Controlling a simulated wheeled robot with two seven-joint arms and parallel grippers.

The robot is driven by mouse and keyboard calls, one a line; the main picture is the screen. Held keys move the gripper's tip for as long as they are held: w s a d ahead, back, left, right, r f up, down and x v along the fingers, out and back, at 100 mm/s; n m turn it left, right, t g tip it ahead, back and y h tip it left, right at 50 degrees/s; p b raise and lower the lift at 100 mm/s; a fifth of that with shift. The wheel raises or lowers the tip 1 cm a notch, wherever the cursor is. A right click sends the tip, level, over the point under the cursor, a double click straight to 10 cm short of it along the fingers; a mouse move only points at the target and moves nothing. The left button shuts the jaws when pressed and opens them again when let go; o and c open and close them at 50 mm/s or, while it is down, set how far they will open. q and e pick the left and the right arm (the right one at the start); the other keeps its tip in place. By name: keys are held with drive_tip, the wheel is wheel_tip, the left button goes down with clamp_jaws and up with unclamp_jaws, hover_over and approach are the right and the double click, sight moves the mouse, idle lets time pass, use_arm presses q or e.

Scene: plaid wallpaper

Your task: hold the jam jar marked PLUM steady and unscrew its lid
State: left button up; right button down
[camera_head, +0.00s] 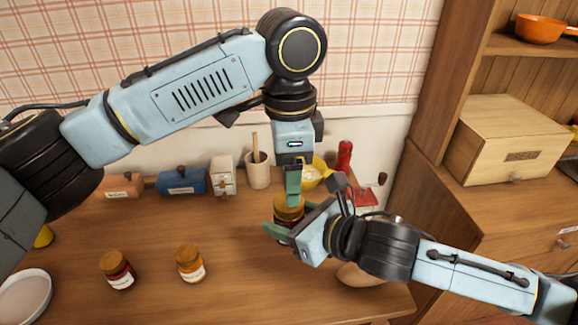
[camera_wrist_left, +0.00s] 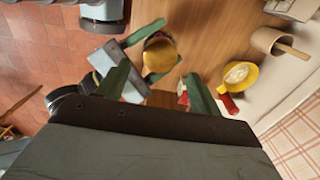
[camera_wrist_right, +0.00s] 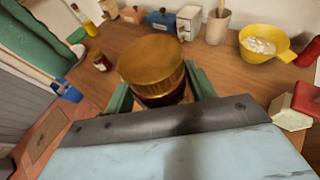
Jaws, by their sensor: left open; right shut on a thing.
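A jar with a gold lid and dark contents (camera_wrist_right: 160,97) stands between the green fingers of my right gripper (camera_wrist_right: 161,93), which is shut on its body. Its gold lid (camera_head: 290,206) shows in the head view, partly covered by the left finger, and also in the left wrist view (camera_wrist_left: 160,54). The lid is on. I cannot read any label on this jar. My left gripper (camera_head: 293,184) points down above the lid. In the left wrist view it is open and empty, with its fingers apart (camera_wrist_left: 162,88). Whether a finger touches the lid is unclear.
A dark red jar (camera_head: 119,272) and an orange jar (camera_head: 190,264) stand at left on the table (camera_head: 215,300). Drawer boxes (camera_head: 181,181), a crock (camera_head: 257,172) and a yellow bowl (camera_head: 320,170) line the back wall. A wooden bread box (camera_head: 507,140) is at right.

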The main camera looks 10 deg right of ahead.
sight(289, 221)
use_arm(q)
wheel_tip(289, 221, up, 2)
drive_tip(key=m, duration=0.6)
drive_tip(key=shift+r, duration=0.1)
drive_tip(key=m, duration=0.2)
drive_tip(key=shift+r+m, duration=0.35)
drive_tip(key=shift+m, duration=0.05)
drive_tip(key=shift+f, duration=0.1)
wheel_tip(289, 221, down, 8)
drive_tip(key=shift+r, duration=0.15)
drive_tip(key=c, duration=1)
drive_tip(key=n, duration=0.6)
